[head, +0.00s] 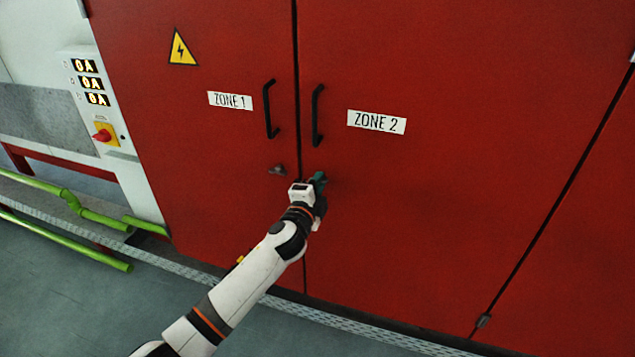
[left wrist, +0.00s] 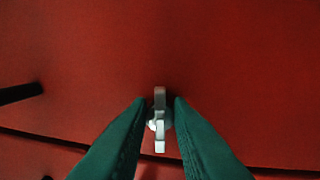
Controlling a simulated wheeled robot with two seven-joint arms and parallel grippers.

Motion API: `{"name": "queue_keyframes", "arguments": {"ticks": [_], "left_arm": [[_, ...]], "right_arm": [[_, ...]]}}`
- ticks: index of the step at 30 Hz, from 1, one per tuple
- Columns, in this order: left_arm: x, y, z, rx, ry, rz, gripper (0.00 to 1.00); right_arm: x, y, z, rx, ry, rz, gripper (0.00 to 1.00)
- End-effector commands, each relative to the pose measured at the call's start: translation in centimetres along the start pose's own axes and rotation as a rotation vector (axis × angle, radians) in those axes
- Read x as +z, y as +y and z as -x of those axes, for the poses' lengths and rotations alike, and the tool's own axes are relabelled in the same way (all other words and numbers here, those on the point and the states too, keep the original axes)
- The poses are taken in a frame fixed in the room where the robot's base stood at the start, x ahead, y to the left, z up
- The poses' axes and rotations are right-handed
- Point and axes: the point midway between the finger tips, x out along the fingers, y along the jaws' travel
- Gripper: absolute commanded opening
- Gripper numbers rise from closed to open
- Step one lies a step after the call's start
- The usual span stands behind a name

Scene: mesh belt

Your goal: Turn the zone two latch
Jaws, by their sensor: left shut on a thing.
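The zone two latch (left wrist: 160,121) shows in the left wrist view as a small pale metal piece on the red door. My left gripper (left wrist: 159,103) has its two dark green fingers on either side of it and is shut on it. In the head view my left gripper (head: 318,182) is at the zone 2 door (head: 450,200), below its black handle (head: 316,115), and hides the latch. The ZONE 2 label (head: 376,122) is right of that handle. My right gripper is not in view.
The zone 1 door (head: 200,150) stands at left with its own handle (head: 269,109) and latch (head: 278,170). A control panel (head: 97,100) with a red knob is further left. Green pipes (head: 70,202) run low at left. The floor in front is clear.

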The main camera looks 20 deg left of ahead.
Motion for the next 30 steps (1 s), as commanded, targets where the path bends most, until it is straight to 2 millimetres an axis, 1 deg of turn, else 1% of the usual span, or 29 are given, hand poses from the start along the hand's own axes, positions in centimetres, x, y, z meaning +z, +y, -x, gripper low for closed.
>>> {"name": "queue_keyframes", "arguments": {"ticks": [6, 12, 28, 29, 30], "left_arm": [[0.01, -0.10, 0.02, -0.002, 0.000, -0.115, 0.00], [0.03, -0.17, 0.02, -0.002, 0.000, -0.171, 0.00], [0.01, -0.21, 0.02, -0.002, 0.000, -0.191, 0.00], [0.01, -0.21, 0.02, -0.002, 0.000, -0.191, 0.24], [0.00, -0.21, 0.02, -0.002, 0.000, -0.190, 0.30]], "right_arm": [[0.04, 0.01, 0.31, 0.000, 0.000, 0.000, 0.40], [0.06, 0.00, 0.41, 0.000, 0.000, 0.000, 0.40], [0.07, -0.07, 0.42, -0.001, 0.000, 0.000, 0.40], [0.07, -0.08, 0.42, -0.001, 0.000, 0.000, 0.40], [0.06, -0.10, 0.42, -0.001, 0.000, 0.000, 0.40]]}}
